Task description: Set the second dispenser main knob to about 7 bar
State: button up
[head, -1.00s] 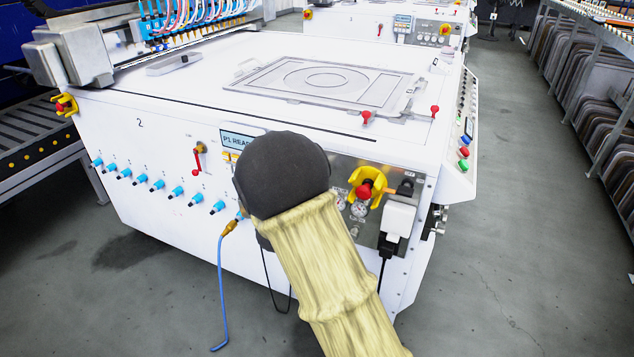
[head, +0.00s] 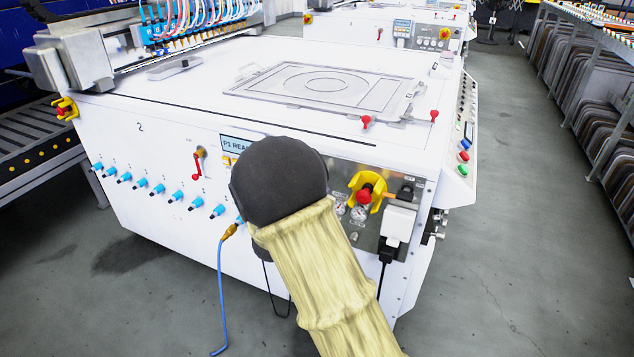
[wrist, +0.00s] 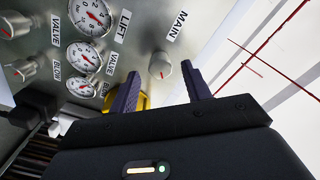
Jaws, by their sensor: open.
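The MAIN knob (wrist: 160,68) is a small grey round knob with a red pointer mark, on the metal panel under the label MAIN (wrist: 178,26). In the wrist view my gripper (wrist: 160,72) is open, with one dark finger at either side of the knob's picture position. The fingers look empty; whether they touch the knob I cannot tell. Three white gauges with red needles stand left of it: top (wrist: 93,14), middle (wrist: 87,54) and lower (wrist: 82,84). In the head view my arm hides the gripper and the knob on the white machine marked 2 (head: 150,112).
A red button (head: 364,194) in a yellow guard and a white plug (head: 398,222) are on the panel to the right of my arm. Two other knobs (wrist: 14,25) (wrist: 22,69) stand left of the gauges. A blue hose (head: 221,300) hangs at the left.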

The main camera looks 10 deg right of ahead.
jog(key=p+v, duration=0.2)
jog(key=v, duration=1.4)
jog(key=w+d+f+n+g+y, duration=0.2)
jog(key=w+f+n+g+y, duration=0.1)
jog(key=n+y, duration=0.4)
jog(key=s+d+f+n+g+y, duration=0.1)
jog(key=s+d+n+g, duration=0.2)
jog(key=s, duration=0.3)
jog(key=s+d+n+g+y, duration=0.1)
jog(key=s+d+n+g, duration=0.25)
jog(key=s, duration=0.25)
jog(key=s+d+f+n+g+y, duration=0.1)
jog(key=s+d+n+g+y, duration=0.1)
jog(key=s+d+n+g, duration=0.3)
notch_tip(320, 180, up, 33)
jog(key=a+m+t+p, duration=0.1)
jog(key=a+t+p, duration=0.1)
jog(key=p, duration=3.1)
jog(key=shift+s+a+f, duration=0.2)
jog(key=shift+s+a, duration=0.1)
jog(key=shift+a, duration=0.05)
